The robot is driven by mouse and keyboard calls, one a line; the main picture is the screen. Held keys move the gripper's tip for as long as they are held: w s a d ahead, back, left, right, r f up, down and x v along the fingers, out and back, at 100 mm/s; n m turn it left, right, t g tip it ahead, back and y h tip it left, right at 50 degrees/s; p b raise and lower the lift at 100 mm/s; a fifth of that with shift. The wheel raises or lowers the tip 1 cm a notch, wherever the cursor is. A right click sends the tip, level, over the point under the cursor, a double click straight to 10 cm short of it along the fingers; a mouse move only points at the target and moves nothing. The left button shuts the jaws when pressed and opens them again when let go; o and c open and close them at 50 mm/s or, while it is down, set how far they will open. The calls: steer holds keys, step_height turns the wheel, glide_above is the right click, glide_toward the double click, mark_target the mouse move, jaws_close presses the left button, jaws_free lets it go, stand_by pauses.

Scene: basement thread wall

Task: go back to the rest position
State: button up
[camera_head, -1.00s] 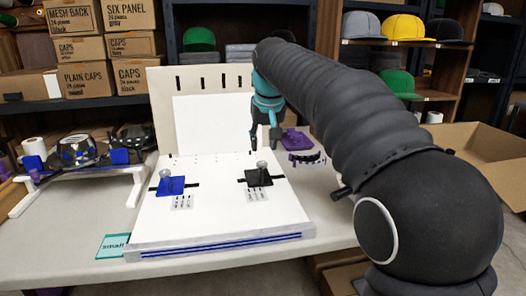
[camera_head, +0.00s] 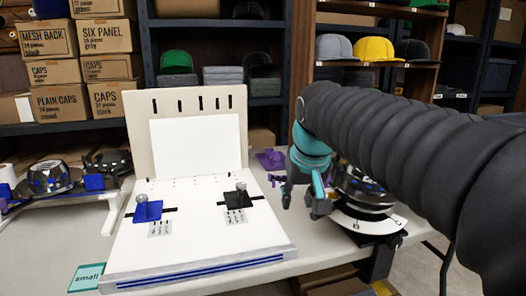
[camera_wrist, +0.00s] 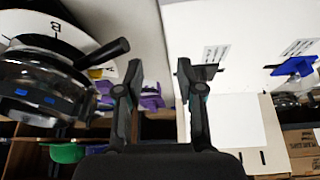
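My gripper (camera_head: 304,202) hangs above the right side of the table, to the right of the white board (camera_head: 190,248). In the wrist view its two fingers (camera_wrist: 160,75) stand apart with nothing between them. My arm reaches in from the right edge of the head view and hides part of the shelves behind it. No rest position is marked in either view.
A round metal-and-white device (camera_head: 372,212) with a black handle (camera_wrist: 104,52) stands close right of my gripper. Blue (camera_head: 148,209) and black (camera_head: 238,196) knobbed blocks sit on the board. A purple block (camera_head: 270,159) lies behind. Boxes and caps fill shelves.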

steer(key=s+d+f+m, duration=0.1)
steer(key=s+d+f, duration=0.3)
steer(key=s+f, duration=0.3)
steer(key=s+d+f, duration=0.4)
steer(key=s+f, duration=0.3)
steer(key=s, duration=0.5)
steer(key=shift+s+d+f+m+t+h, duration=0.3)
steer(key=shift+s+d+m+h, duration=0.05)
steer(key=shift+s+m+h, duration=0.05)
steer(key=shift+o, duration=0.4)
stand_by(0.4)
